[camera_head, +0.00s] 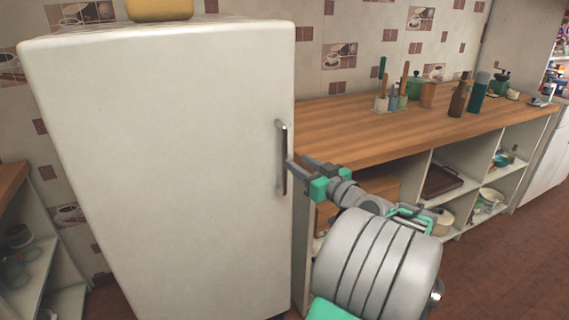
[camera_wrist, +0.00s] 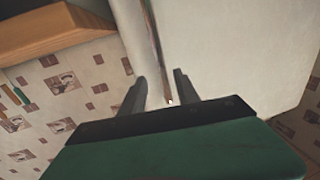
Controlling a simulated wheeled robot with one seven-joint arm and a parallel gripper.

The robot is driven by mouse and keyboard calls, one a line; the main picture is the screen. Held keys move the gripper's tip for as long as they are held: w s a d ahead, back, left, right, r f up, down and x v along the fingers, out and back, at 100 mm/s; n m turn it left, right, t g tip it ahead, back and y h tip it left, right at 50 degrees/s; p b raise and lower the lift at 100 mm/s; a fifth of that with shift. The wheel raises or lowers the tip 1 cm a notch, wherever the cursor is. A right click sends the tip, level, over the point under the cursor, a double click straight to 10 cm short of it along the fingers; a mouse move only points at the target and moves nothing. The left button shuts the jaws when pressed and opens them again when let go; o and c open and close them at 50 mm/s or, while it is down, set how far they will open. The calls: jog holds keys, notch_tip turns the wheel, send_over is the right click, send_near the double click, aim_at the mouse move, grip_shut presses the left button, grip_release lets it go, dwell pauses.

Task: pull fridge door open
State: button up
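The white fridge (camera_head: 165,165) stands upright at the left in the head view, and its door looks shut. A vertical metal handle (camera_head: 282,158) runs along the door's right edge. My gripper (camera_head: 296,170) is at the handle's lower half, coming from the right. In the wrist view the two dark fingers of my gripper (camera_wrist: 160,88) are spread apart, with the handle (camera_wrist: 157,50) running down between them. A gap shows around the handle, and I cannot tell whether either finger touches it. The white door (camera_wrist: 230,50) fills the wrist view's right side.
A wooden counter (camera_head: 400,122) with open shelves stands right of the fridge, close behind my arm. Bottles (camera_head: 459,98) and utensils stand on it. Another shelf unit (camera_head: 35,265) is at the left. Brown floor (camera_head: 500,265) is clear at the lower right.

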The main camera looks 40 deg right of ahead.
aim_at(286, 155)
jog(key=w, duration=0.7)
jog(key=shift+d+p, duration=0.15)
jog(key=shift+p, duration=0.15)
grip_shut()
dwell(0.9)
